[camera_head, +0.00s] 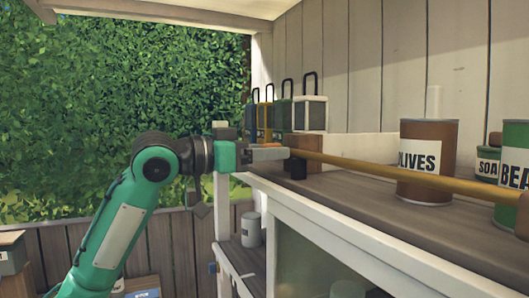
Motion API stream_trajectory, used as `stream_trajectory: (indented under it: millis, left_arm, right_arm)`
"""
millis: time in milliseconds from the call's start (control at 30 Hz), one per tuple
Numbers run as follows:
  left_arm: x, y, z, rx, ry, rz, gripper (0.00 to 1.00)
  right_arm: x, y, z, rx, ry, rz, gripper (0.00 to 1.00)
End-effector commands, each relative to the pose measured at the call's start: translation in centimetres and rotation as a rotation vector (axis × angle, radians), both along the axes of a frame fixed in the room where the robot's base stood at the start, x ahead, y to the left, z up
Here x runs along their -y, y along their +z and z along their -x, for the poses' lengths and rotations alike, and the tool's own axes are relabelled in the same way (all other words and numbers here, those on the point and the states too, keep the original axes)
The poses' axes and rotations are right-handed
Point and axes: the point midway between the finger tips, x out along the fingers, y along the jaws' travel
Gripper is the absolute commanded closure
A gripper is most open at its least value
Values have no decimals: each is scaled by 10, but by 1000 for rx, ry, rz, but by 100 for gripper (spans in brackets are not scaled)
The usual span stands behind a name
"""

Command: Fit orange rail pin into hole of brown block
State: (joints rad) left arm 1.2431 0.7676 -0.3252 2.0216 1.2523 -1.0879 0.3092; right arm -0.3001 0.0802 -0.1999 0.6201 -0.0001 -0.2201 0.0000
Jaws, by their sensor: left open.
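My left gripper (272,153) reaches in from the left at the left end of the shelf top, with its fingers pointing right. It is open. A small orange piece (270,146) shows at its fingers; I cannot tell whether it is the pin itself. The long orange-gold rail (400,173) runs from just right of the fingertips along the shelf front to the right edge. A brown block (304,141) stands by the rail's left end, partly hidden. I cannot see its hole. A brown piece (523,213) sits at the rail's right end, cut off by the frame. My right gripper is not in view.
Several lidded boxes with black handles (311,113) stand behind the rail's left end. A brown OLIVES can (427,158) and a green can (513,168) stand near the rail on the right. Below the shelf top (347,187) is a cubby with a grey can (251,230).

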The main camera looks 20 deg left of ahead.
Motion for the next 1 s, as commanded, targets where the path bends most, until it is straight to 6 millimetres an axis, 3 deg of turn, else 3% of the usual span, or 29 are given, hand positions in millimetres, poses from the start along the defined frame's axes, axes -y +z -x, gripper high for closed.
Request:
stream_trajectory:
  millis: [333, 1000]
  left_arm:
    - [-2, -1, 3, -1, 0, -1, 48]
    - [-30, -1, 33, 1, 1, -1, 48]
  right_arm:
    - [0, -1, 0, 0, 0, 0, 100]
    - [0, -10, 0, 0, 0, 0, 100]
